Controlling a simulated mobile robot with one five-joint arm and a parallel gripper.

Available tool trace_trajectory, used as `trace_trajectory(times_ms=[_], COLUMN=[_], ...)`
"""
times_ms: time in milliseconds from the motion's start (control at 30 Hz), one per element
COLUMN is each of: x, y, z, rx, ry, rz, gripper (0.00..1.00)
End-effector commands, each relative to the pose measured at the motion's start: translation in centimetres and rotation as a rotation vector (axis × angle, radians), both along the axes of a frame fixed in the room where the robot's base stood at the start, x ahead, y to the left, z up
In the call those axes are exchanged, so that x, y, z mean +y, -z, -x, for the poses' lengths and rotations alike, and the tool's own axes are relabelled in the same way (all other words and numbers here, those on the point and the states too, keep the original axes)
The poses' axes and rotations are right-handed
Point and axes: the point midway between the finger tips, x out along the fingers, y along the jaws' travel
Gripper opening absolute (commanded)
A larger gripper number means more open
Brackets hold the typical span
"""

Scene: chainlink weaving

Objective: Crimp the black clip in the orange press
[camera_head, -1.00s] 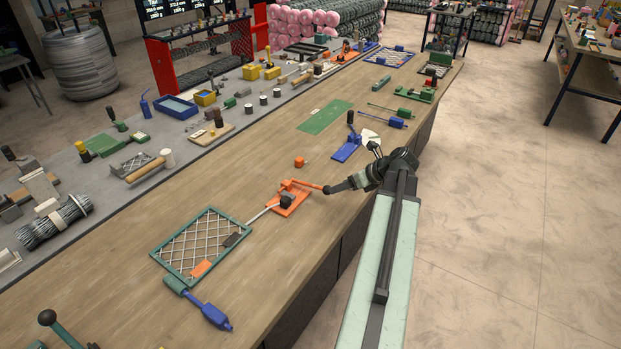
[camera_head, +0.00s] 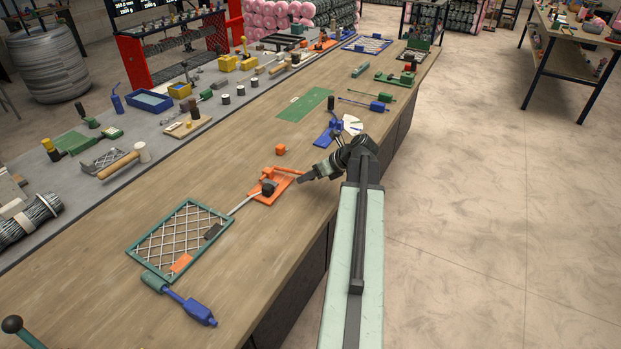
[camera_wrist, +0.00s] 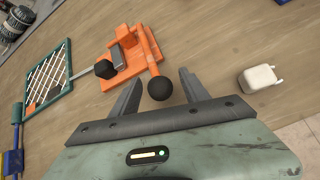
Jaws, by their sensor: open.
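The orange press (camera_head: 262,197) stands on the wooden bench. In the wrist view the press (camera_wrist: 130,72) has an orange lever (camera_wrist: 149,45) ending in a round black knob (camera_wrist: 160,88). My gripper (camera_wrist: 161,75) is open, and the knob appears between its fingers; I cannot tell whether they touch it. In the head view my gripper (camera_head: 301,180) overlaps the lever's end. A dark piece (camera_wrist: 105,69) lies against the press at the end of a grey rod; I cannot tell whether it is the black clip. A dark strip (camera_head: 213,232) lies on the mesh frame.
The green mesh frame (camera_head: 133,246) lies left of the press, with a blue-handled tool (camera_head: 198,313) below it. A small orange block (camera_head: 280,150) and a blue tool (camera_head: 323,136) lie beyond the press.

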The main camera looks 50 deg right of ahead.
Motion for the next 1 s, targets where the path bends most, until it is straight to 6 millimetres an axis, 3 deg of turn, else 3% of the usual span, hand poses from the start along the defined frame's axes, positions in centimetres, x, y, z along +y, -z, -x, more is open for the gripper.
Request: trace_trajectory(times_ms=[67,233,1000], x=[0.01,0.02,0.08], y=[-0.07,-0.07,-0.06], z=[0.01,0.01,-0.05], rx=[0.000,0.000,0.001], ry=[0.000,-0.001,-0.002], rz=[0.000,0.001,0.001], gripper=[0.48,0.01,0.00])
